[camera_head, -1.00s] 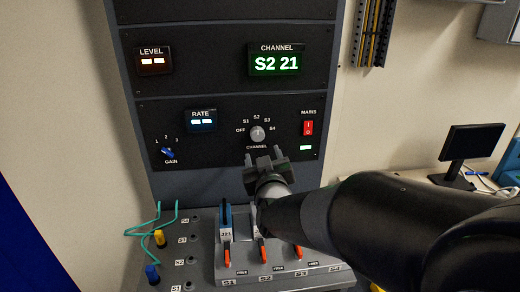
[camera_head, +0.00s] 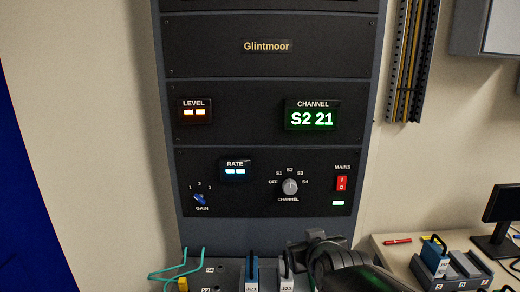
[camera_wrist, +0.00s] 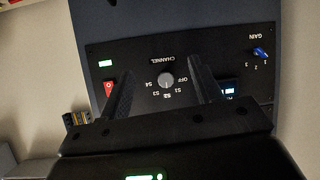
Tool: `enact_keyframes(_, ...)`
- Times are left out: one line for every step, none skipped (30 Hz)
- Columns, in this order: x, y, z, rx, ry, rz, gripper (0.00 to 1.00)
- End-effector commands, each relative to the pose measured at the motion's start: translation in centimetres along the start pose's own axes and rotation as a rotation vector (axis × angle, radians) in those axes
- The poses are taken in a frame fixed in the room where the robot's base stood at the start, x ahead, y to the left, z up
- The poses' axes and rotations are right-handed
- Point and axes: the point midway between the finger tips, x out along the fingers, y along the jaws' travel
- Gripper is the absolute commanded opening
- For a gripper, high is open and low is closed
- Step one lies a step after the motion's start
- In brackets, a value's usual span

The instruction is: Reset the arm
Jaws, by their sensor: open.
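My gripper (camera_head: 316,238) is low in the head view, in front of the rack's lower part and below the channel knob (camera_head: 290,186). In the wrist view my gripper (camera_wrist: 163,80) has its two dark fingers apart, with nothing held. That view is upside down, and the channel knob (camera_wrist: 166,80) shows in the gap between the fingers, behind them on the panel. The channel display (camera_head: 312,117) reads S2 21. My forearm fills the bottom middle of the head view and hides part of the bench unit.
Modules marked J21 (camera_head: 252,276) and J23 (camera_head: 286,272) stand beside my gripper. Green leads (camera_head: 180,268) hang at left. At right, a desk holds a grey holder (camera_head: 465,271) with a blue module, a red pen (camera_head: 398,241) and a monitor (camera_head: 503,215). The rack stands close behind.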

Motion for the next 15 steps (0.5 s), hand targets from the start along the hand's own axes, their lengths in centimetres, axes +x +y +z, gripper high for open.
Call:
enact_keyframes(-1.3,0.2,0.8,0.015,-0.05,-0.005,0.59)
enact_keyframes(-2.0,0.3,1.4,0.024,-0.085,-0.008,0.59)
enact_keyframes(-3.0,0.4,2.2,0.037,-0.133,-0.011,0.59)
enact_keyframes(-3.8,0.5,2.9,0.046,-0.168,-0.012,0.59)
enact_keyframes(-4.5,0.6,3.5,0.056,-0.204,-0.012,0.59)
enact_keyframes(-5.7,0.7,4.4,0.07,-0.253,-0.011,0.59)
enact_keyframes(-6.5,0.9,5.1,0.081,-0.287,-0.008,0.59)
enact_keyframes(-7.3,1.0,5.7,0.09,-0.321,-0.005,0.59)
enact_keyframes(-8.4,1.1,6.6,0.105,-0.365,0.0,0.59)
enact_keyframes(-9.2,1.2,7.2,0.114,-0.396,0.004,0.59)
enact_keyframes(-9.9,1.3,7.7,0.123,-0.424,0.008,0.59)
enact_keyframes(-10.8,1.4,8.4,0.133,-0.46,0.014,0.59)
enact_keyframes(-11.4,1.5,8.8,0.14,-0.482,0.018,0.59)
enact_keyframes(-11.9,1.5,9.2,0.148,-0.502,0.022,0.59)
enact_keyframes(-12.5,1.6,9.7,0.156,-0.526,0.027,0.59)
